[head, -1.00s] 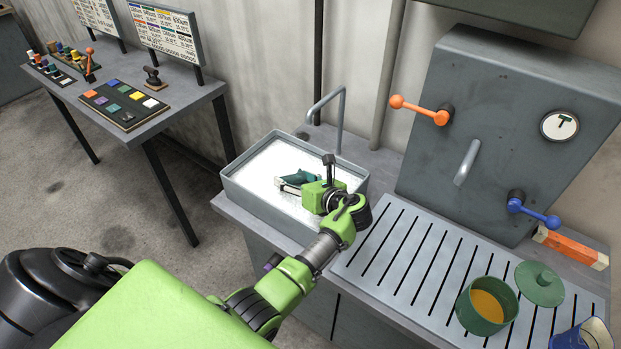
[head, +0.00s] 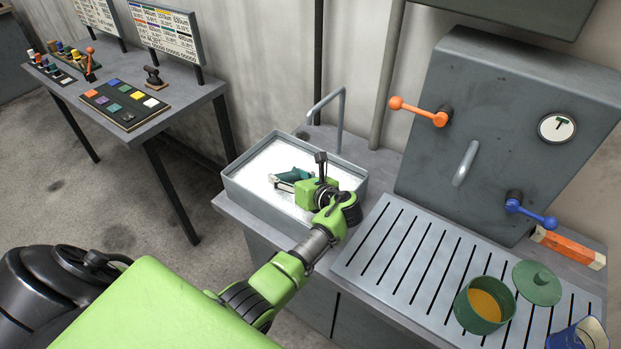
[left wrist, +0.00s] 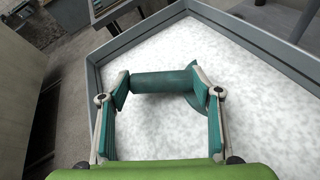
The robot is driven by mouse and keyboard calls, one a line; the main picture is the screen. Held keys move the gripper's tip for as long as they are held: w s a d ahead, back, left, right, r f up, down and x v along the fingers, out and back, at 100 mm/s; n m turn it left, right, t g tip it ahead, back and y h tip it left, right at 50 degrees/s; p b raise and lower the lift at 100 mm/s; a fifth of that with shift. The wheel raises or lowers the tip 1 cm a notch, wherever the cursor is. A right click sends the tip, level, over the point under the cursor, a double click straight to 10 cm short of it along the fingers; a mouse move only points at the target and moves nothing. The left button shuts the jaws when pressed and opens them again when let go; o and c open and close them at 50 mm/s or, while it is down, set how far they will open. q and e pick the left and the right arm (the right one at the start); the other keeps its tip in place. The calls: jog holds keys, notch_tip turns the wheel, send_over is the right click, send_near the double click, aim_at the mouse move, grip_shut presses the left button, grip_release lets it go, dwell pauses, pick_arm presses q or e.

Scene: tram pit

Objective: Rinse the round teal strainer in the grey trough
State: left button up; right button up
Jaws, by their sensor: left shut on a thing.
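The grey trough (head: 238,188) stands on the counter, full of white, foamy-looking water. My left gripper (head: 284,181) reaches over its front rim and is low in the trough, at or just above the white surface. It is shut on the round teal strainer (head: 294,173), which is partly hidden by the gripper in the head view. In the left wrist view the strainer (left wrist: 160,82) lies across between the two fingertips (left wrist: 161,87), its wider, flared end at the right finger. I cannot tell how much of it is under the surface. My right gripper is out of view.
A thin tap (head: 341,110) rises behind the trough. To the right lie a slatted drainboard (head: 400,255), a green pot (head: 484,307), a green lid (head: 537,283) and a blue cup (head: 580,335). A grey machine (head: 490,130) with orange and blue levers stands behind.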

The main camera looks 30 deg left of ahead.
aim_at(297, 171)
pick_arm(q)
jog(key=shift+d, duration=0.15)
jog(key=shift+d+p, duration=0.3)
jog(key=shift+d, duration=0.6)
jog(key=r+p, duration=0.2)
jog(key=r, duration=0.1)
jog(key=shift+w+d+p, duration=0.15)
jog(key=shift+w+p, duration=0.15)
jog(key=shift+p, duration=0.1)
jog(key=shift+w+d+r, duration=0.1)
jog(key=shift+w+r, duration=0.1)
jog(key=shift+r, duration=0.8)
jog(key=shift+w+d+r, duration=0.1)
jog(key=shift+w+r, duration=0.15)
jog(key=shift+r, duration=0.6)
jog(key=shift+w+d+r, duration=0.1)
jog(key=shift+w+r, duration=0.1)
jog(key=shift+r, duration=0.65)
jog(key=c, duration=0.6)
jog(key=r, duration=0.3)
jog(key=shift+w+d+r, duration=0.25)
jog(key=shift+w, duration=0.1)
